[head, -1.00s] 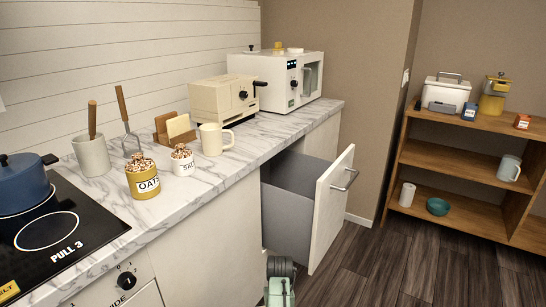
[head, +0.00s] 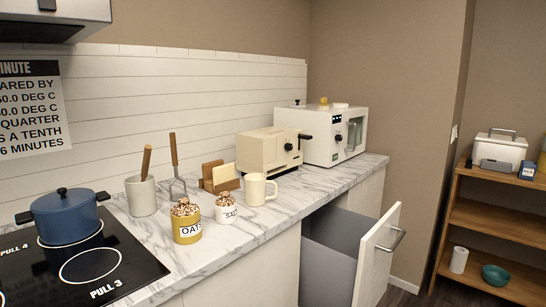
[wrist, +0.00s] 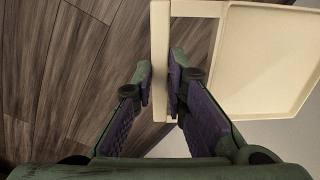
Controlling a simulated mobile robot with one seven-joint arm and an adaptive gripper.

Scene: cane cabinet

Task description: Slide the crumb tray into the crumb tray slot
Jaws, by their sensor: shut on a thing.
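The crumb tray (wrist: 265,60) is a cream, shallow, rimmed tray with a flat front plate. It shows only in the wrist view, at the top right, and its far part runs out of the picture. My gripper (wrist: 162,82) is shut on the front plate, with one finger on each side of it. The tray is held over the dark wood floor. The cream toaster (head: 268,152) stands on the marble counter in the head view. I cannot make out its crumb tray slot. My gripper is outside the head view.
A drawer (head: 377,258) stands open below the counter, under the toaster side. A cream mug (head: 258,190), a wooden rack (head: 220,178), an oats jar (head: 187,222) and a salt jar (head: 227,210) stand before the toaster. A white microwave (head: 335,135) is behind it.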

